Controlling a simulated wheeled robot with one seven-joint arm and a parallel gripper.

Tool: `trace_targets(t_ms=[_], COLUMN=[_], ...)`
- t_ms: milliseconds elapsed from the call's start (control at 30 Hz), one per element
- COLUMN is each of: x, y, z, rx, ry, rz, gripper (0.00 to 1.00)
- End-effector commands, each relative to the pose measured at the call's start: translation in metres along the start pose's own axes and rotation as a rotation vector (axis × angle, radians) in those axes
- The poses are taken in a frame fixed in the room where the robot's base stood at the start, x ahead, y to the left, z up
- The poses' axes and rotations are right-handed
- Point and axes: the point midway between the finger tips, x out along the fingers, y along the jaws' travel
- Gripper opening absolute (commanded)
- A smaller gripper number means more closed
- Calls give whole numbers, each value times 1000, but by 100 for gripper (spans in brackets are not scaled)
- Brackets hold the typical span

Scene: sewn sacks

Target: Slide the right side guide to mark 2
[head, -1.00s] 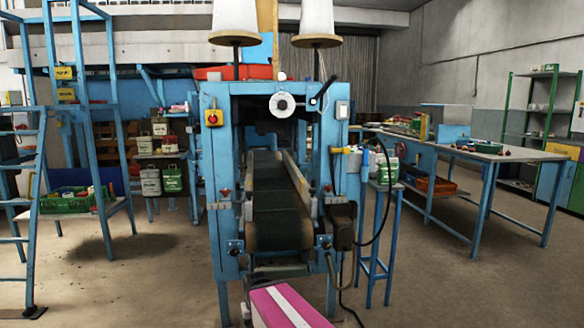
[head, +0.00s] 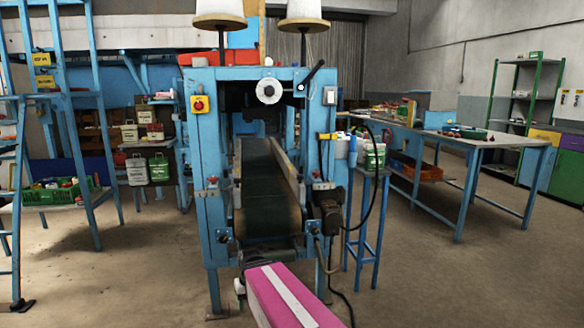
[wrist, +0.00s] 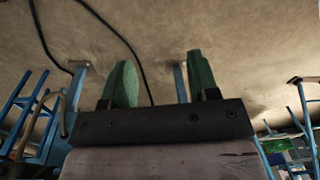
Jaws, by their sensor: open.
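The blue sewing machine frame (head: 208,150) stands ahead of me in the head view, with a dark green belt (head: 265,195) running through it. The right side guide (head: 287,165) is a pale rail along the belt's right edge. A red-topped knob (head: 317,178) sits on the frame's right side near the guide's front end. The mark numbers are too small to read. My gripper (wrist: 160,85) shows in the wrist view, with two green fingers apart and nothing between them, above bare floor.
A blue stand with bottles (head: 370,185) and a black hose (head: 387,190) are close on the right. A workbench (head: 480,142) is further right.

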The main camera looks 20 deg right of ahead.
Motion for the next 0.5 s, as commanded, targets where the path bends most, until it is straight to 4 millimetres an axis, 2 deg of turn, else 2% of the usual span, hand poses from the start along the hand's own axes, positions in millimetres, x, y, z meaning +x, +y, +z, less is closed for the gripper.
trace_targets(t_ms=[33,267,367,500], x=[-7,-63,-94,-147], y=[12,72,106,159], z=[-23,-108,-141,-182], rx=[-5,-94,-139,-209], ry=[25,199,297,453], rz=[-35,-212,-270,-325], gripper=[55,55,55,55])
